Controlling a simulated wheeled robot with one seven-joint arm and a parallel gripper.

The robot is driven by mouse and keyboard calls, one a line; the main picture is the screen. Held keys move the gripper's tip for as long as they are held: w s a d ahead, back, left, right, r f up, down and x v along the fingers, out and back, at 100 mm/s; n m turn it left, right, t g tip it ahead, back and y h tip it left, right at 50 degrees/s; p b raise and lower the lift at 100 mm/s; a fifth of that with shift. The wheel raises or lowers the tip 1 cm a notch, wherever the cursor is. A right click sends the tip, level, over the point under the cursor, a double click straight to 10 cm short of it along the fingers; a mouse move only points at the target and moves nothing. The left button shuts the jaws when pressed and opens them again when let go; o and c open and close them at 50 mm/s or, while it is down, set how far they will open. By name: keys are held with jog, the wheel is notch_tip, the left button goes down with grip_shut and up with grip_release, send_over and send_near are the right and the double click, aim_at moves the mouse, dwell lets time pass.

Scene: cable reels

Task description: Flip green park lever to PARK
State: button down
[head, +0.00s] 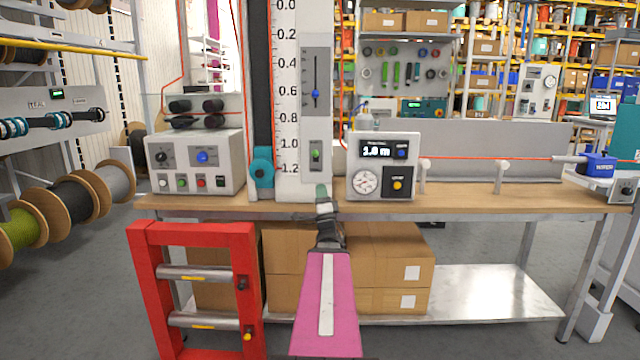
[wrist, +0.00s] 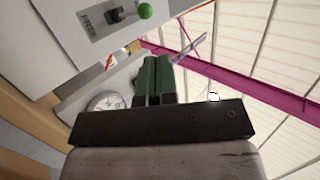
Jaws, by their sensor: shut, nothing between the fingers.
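The green park lever (head: 316,154) is a small green knob on a grey plate on the white column, below a blue slider knob. In the wrist view its green ball (wrist: 145,11) sits on a short grey stem near the top edge, beside the word FREE. I cannot tell for certain which way the lever is set. My gripper (head: 321,188) is below the lever in the head view, in front of the foot of the column. Its green fingers (wrist: 158,68) are together and empty. They are apart from the lever.
A white length display box (head: 384,150) with a dial stands just right of the column. A control box (head: 195,163) with knobs stands to the left. A red frame with rollers (head: 195,280) stands front left, before the wooden bench (head: 480,198).

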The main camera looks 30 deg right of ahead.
jog(key=shift+s+a+f, duration=0.3)
jog(key=shift+s+f, duration=0.1)
jog(key=shift+s, duration=0.2)
jog(key=shift+s+a+f, duration=0.25)
jog(key=shift+s+f, duration=0.1)
jog(key=shift+s, duration=0.2)
jog(key=shift+w, duration=0.1)
jog(key=w+a+f+n+g+y, duration=0.3)
jog(key=w+a+f+n+g, duration=0.3)
jog(key=a+f, duration=0.45)
jog(key=w+a+f+n+g+y, duration=0.3)
jog(key=w+a+f+g, duration=0.35)
jog(key=f, duration=0.75)
jog(key=s+a+f+n+g+y, duration=0.2)
jog(key=s+a+f+n+g, duration=0.3)
jog(key=a, duration=0.6)
jog(key=s+a+f+n+g+y, duration=0.2)
jog(key=s+a+f+n+g, duration=0.4)
jog(key=s+a, duration=0.4)
jog(key=shift+a+f+g, duration=0.35)
jog(key=shift+f+g, duration=0.1)
jog(key=shift+g, duration=0.6)
